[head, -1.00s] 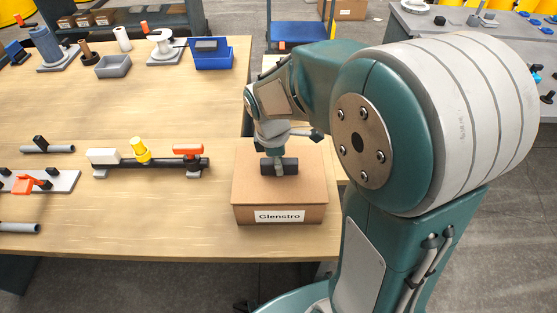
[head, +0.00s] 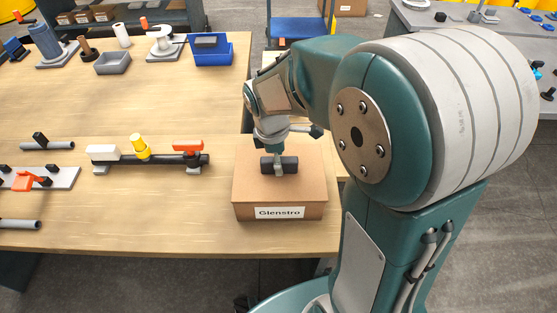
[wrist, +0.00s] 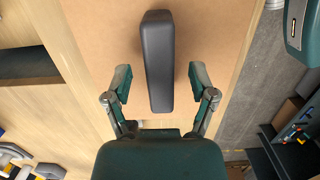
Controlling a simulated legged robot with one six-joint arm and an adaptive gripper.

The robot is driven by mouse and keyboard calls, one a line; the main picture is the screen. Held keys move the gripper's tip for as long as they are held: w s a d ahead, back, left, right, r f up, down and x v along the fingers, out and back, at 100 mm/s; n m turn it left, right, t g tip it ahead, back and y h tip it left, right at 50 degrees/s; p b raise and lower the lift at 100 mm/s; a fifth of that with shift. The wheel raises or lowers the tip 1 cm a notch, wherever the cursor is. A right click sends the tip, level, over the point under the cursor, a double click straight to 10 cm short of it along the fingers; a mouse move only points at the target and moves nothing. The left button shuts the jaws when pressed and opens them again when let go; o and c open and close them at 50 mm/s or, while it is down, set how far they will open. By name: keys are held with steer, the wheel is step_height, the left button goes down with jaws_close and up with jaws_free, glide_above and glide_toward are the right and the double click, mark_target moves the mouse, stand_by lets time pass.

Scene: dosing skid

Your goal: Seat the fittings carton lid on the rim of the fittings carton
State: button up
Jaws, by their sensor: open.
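The fittings carton (head: 240,211) is a brown box with a "Glenstro" label, near the front right of the wooden table. The fittings carton lid (head: 308,185) is a flat brown panel lying over the carton's top. It also shows in the wrist view (wrist: 100,25). A dark bar handle (wrist: 158,50) stands on the lid. My gripper (wrist: 160,72) is open, with one finger on each side of the handle and a visible gap on both sides. In the head view my gripper (head: 278,160) is right at the handle. Whether the lid sits flush all around is hard to tell.
A pipe assembly with a yellow knob (head: 140,147) and a red-handled valve (head: 187,148) lies left of the carton. A blue bin (head: 208,57) and a grey tray (head: 113,63) stand at the back. The table between is clear.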

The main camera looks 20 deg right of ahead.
mark_target(272, 159)
step_height(272, 159, up, 11)
steer(key=a, duration=0.1)
steer(key=shift+w+a, duration=0.2)
steer(key=shift+w, duration=0.05)
stand_by(0.4)
steer(key=s+d+r+m+t+y, duration=0.1)
steer(key=s+m+t, duration=0.5)
steer(key=s+m, duration=0.8)
steer(key=shift+s+d+r, duration=0.25)
steer(key=shift+s+r, duration=0.05)
steer(key=shift+r, duration=0.4)
stand_by(0.6)
